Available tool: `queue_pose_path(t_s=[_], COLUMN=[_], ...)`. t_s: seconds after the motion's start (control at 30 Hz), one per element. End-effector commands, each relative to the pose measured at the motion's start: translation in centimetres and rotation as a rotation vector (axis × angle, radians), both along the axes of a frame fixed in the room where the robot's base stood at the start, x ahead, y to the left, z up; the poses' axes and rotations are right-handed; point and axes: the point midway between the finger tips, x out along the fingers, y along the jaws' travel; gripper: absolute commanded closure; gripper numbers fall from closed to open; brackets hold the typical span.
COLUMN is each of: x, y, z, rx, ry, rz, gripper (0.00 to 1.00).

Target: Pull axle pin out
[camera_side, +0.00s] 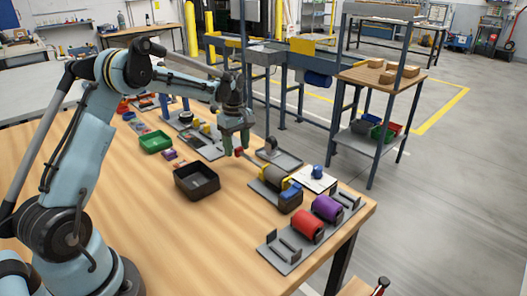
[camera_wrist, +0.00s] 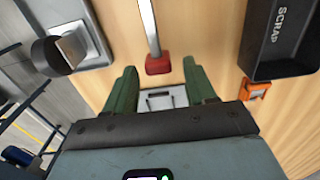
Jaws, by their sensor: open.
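The axle pin (camera_wrist: 150,25) is a pale metal rod with a red block-like head (camera_wrist: 158,64) in the wrist view. In the side view its red head (camera_side: 239,152) shows just below my gripper (camera_side: 236,143), and the rod runs towards a grey roller (camera_side: 276,178) in a stand with yellow parts. In the wrist view my gripper (camera_wrist: 160,77) is open, with one green finger on each side of the red head. Gaps show on both sides of the head. How deep the head sits between the fingers I cannot tell.
A black bin marked SCRAP (camera_wrist: 272,68) stands to the right in the wrist view and left of the roller in the side view (camera_side: 197,190). A grey plate with a round part (camera_side: 285,161) lies nearby. Red (camera_side: 307,224) and purple (camera_side: 327,208) rollers stand near the table's corner.

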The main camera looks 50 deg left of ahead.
Motion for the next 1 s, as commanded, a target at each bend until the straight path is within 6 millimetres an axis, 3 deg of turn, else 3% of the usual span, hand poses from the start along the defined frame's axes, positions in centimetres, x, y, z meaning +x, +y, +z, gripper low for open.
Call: queue_pose_path(t_s=[0.23, 0.7, 1.0], x=[0.0, 0.0, 0.0], y=[-0.1, 0.0, 0.0], z=[1.5, 10.1, 12.1], rx=[-0.001, 0.0, 0.0], ry=[0.0, 0.0, 0.0], rz=[-0.001, 0.0, 0.0], gripper=[0.45, 0.45, 0.45])
